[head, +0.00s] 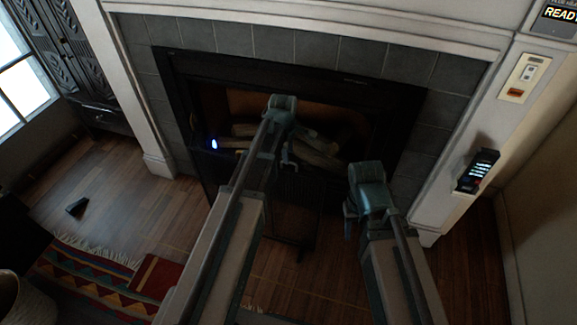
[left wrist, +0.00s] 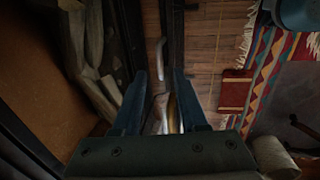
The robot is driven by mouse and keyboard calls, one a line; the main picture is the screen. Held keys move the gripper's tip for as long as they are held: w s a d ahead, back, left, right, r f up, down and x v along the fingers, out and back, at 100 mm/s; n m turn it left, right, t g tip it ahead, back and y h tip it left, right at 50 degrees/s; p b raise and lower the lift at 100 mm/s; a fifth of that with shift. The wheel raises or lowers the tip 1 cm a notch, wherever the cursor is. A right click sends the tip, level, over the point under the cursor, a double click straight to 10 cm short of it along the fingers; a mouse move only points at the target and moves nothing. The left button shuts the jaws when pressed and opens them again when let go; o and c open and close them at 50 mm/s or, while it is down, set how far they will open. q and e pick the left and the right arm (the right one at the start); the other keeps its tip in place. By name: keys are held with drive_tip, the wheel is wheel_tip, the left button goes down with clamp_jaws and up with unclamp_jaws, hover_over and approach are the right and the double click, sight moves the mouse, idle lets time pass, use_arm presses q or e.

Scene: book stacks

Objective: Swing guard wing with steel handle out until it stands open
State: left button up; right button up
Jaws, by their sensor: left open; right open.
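The fire guard (head: 292,205) is a dark mesh screen on the floor before the fireplace, partly hidden behind my left arm. In the left wrist view a dark guard rail (left wrist: 173,32) runs up the middle, with a pale steel handle (left wrist: 160,50) beside it, beyond my fingertips. A brass-coloured handle (left wrist: 173,112) shows between the fingers; I cannot tell whether they touch it. My left gripper (head: 286,152) is open at the guard, and its spread fingers show in the left wrist view (left wrist: 162,80). My right gripper (head: 350,215) is open and empty, right of the guard.
Logs (head: 316,150) lie in the firebox behind the guard. A blue light (head: 214,144) glows at the left. A striped rug (head: 95,275) and a small dark wedge (head: 77,207) lie on the floor at left. A dark keypad device (head: 478,170) is on the right wall.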

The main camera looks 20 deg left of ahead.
use_arm(q)
drive_tip(key=f+b, duration=0.2)
drive_tip(key=f, duration=0.1)
drive_tip(key=shift+w+f, duration=0.25)
drive_tip(key=shift+w, duration=0.1)
use_arm(e)
wheel_tip(320, 180, down, 4)
drive_tip(key=shift+r, duration=0.25)
use_arm(q)
clamp_jaws()
idle(0.7)
